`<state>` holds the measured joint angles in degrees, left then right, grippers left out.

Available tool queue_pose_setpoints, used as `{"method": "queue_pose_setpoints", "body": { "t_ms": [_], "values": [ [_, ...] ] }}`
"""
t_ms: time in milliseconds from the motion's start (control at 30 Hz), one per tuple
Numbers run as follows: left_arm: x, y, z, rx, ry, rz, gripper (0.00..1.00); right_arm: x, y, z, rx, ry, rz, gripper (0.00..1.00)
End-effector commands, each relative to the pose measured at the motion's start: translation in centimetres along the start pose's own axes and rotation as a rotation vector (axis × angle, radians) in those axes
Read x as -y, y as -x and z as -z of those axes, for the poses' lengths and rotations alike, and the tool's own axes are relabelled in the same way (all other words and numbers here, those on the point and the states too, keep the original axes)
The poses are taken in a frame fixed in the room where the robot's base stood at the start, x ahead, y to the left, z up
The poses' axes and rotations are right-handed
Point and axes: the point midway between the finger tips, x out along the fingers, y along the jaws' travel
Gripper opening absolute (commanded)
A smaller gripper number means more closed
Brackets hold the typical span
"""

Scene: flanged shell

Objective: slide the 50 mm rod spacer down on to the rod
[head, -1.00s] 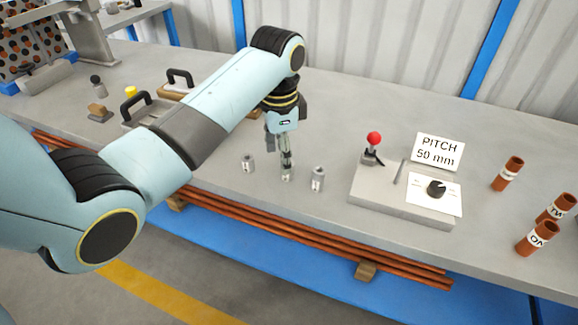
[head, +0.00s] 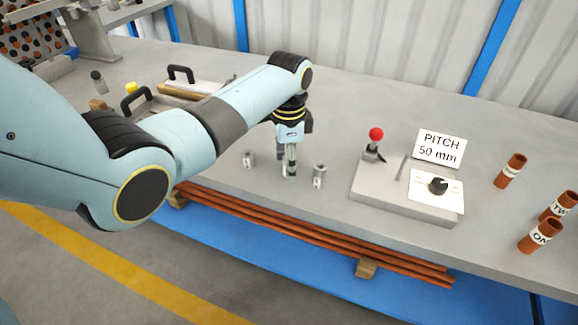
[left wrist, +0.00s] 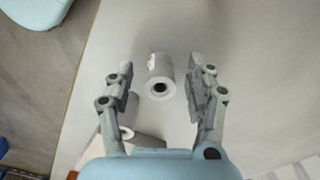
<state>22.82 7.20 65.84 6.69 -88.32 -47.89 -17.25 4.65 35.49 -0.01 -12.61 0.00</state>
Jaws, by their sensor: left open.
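Three small grey cylindrical spacers stand in a row near the bench's front edge: a left one (head: 249,159), a middle one (head: 291,176) and a right one (head: 319,175). Their labels are too small to read. My left gripper (head: 290,168) points down over the middle spacer and partly hides it. In the left wrist view, a hollow spacer (left wrist: 160,77) shows between the open fingers of my left gripper (left wrist: 177,78), apart from both. Another spacer (left wrist: 128,117) is partly hidden by a finger. A thin upright rod (head: 401,171) stands on the grey fixture block (head: 385,205). My right gripper is out of view.
Several brown tubes (head: 510,170) stand at right. Trays with black handles (head: 181,75) lie at back left. Bench space between spacers and block is clear.

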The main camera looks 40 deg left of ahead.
Motion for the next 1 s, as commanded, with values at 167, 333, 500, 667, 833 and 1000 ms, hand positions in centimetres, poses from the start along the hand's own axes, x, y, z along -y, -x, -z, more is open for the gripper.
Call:
{"method": "queue_pose_setpoints", "body": {
  "t_ms": [167, 333, 500, 667, 833, 1000],
  "values": [
    [0.02, -0.60, 0.03, -0.001, 0.000, 0.001, 0.55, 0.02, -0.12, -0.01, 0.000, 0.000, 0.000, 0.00],
    [0.02, -0.56, 0.02, -0.001, 0.000, 0.001, 0.49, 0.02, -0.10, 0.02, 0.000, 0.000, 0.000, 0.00],
    [0.02, -0.55, 0.02, -0.001, 0.000, 0.001, 0.26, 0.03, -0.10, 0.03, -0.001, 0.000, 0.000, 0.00],
    [0.02, -0.55, 0.01, 0.000, 0.000, 0.001, 0.06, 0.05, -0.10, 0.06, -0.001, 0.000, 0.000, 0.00],
    [0.05, -0.51, 0.03, -0.001, 0.000, 0.002, 0.00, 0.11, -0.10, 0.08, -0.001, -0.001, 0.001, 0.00],
    [0.05, -0.47, 0.03, -0.001, 0.000, 0.002, 0.00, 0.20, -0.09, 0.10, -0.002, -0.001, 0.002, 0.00]
  ]
}}
